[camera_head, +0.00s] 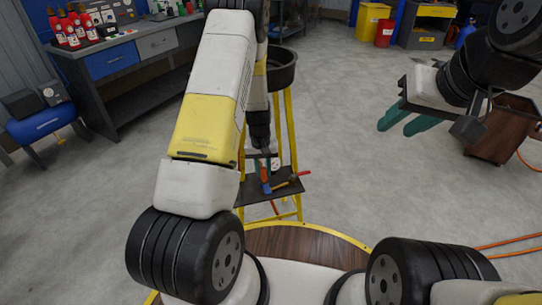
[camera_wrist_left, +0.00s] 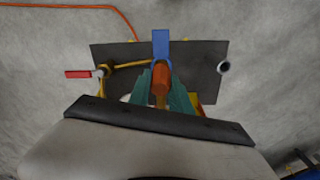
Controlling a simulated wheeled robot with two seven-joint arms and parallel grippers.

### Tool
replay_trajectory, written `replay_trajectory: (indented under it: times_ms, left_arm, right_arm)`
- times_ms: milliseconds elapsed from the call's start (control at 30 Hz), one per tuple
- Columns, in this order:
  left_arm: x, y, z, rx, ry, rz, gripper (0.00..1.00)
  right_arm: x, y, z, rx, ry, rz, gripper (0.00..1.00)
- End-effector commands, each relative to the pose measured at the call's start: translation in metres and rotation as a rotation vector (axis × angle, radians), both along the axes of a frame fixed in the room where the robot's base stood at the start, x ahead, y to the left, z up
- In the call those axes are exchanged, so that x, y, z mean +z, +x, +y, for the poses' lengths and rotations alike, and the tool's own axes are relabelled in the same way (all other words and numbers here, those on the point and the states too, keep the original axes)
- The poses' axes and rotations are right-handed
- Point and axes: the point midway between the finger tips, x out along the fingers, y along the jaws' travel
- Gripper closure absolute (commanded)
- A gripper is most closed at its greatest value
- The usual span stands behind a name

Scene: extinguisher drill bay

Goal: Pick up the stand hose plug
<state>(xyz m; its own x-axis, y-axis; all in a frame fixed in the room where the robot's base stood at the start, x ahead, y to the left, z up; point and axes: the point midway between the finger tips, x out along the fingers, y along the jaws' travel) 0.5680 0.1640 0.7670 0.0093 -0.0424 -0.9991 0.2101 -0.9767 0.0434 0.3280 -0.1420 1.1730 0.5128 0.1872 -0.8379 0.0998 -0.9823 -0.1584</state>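The yellow-legged stand (camera_head: 288,130) has a dark lower shelf (camera_head: 310,186), which also shows in the left wrist view (camera_wrist_left: 205,60). An orange-brown plug-like piece (camera_wrist_left: 160,85), which looks like the stand hose plug, is between the teal fingers of my left gripper (camera_wrist_left: 161,92). The fingers lie close along both its sides; I cannot tell if they press on it. A blue upright part (camera_wrist_left: 161,43) is just beyond the piece. In the head view my left gripper (camera_head: 268,162) is over the shelf, partly hidden by its own arm. My right gripper (camera_head: 402,122) is empty, its fingers apart.
A round black pan (camera_head: 283,70) tops the stand. A workbench (camera_head: 125,45) with red bottles is at back left. Open floor surrounds the stand.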

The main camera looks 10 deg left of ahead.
Motion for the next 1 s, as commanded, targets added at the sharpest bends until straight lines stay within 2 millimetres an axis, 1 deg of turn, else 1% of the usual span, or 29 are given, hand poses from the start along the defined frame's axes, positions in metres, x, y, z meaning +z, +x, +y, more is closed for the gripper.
replay_trajectory:
  times_ms: [367,467,667,867,1000]
  left_arm:
    - [0.003,0.000,0.000,0.000,-0.001,-0.001,1.00]
    - [0.010,0.001,-0.001,0.000,-0.001,-0.001,1.00]
    - [0.037,0.001,0.000,-0.002,0.000,-0.003,1.00]
    - [0.040,-0.038,-0.026,-0.005,-0.001,0.004,1.00]
    - [0.044,-0.072,-0.047,-0.005,-0.001,0.003,1.00]
  right_arm:
    - [0.000,0.000,0.000,0.000,0.000,0.000,0.64]
    - [0.000,0.000,0.000,0.000,0.000,0.000,0.64]
    - [0.000,0.000,0.000,0.000,0.000,0.000,0.64]
    - [0.000,0.000,0.000,0.000,0.000,0.000,0.64]
    - [0.000,0.000,0.000,0.000,0.000,0.000,0.64]
